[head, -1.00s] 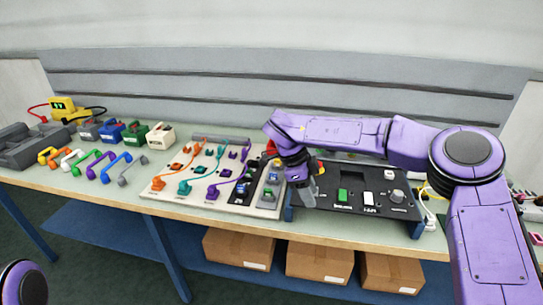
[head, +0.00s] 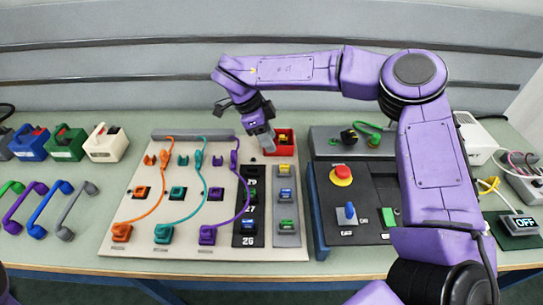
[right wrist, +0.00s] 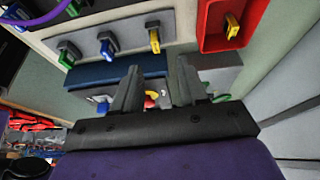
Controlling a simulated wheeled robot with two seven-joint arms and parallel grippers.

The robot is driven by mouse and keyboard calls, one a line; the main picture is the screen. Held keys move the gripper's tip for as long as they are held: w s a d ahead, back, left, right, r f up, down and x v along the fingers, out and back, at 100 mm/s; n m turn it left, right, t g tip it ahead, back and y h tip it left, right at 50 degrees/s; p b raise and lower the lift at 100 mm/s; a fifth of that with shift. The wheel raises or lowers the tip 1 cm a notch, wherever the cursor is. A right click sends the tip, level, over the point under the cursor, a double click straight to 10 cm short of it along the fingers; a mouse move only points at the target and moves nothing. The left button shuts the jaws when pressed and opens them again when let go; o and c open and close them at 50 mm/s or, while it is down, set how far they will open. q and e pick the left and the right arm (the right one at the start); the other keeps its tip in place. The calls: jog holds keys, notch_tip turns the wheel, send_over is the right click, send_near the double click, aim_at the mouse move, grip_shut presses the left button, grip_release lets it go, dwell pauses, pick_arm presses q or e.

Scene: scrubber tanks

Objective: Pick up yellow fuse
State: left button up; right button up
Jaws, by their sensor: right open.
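One yellow fuse (head: 284,139) lies in a small red tray (head: 293,151) at the upper right of the beige panel. In the right wrist view this fuse (right wrist: 232,25) stands inside the red tray (right wrist: 212,42). Another yellow fuse (right wrist: 154,37) sits on the grey strip, at the end of a row with blue and green ones. My right gripper (head: 268,146) points down just left of the red tray, with its fingers apart and empty. Its open fingers (right wrist: 157,78) also show in the right wrist view, apart from both yellow fuses. My left gripper is out of view.
The beige panel (head: 125,205) carries orange, teal and purple cables. A black control box (head: 360,188) with a red button stands right of the panel. Coloured handles and boxes lie at the left. An OFF display (head: 523,223) is at the right.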

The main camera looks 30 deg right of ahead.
aim_at(285, 165)
jog(key=p+x, duration=0.2)
jog(key=x, duration=0.7)
jog(key=shift+s+d+f, duration=0.1)
jog(key=shift+s+f, duration=0.05)
jog(key=shift+f, duration=0.15)
jog(key=shift+s+r, duration=0.25)
jog(key=shift+s, duration=0.2)
jog(key=shift+c, duration=0.3)
jog(key=shift+s+r, duration=0.1)
jog(key=c, duration=0.5)
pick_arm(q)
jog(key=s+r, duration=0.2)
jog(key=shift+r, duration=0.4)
pick_arm(e)
grip_shut()
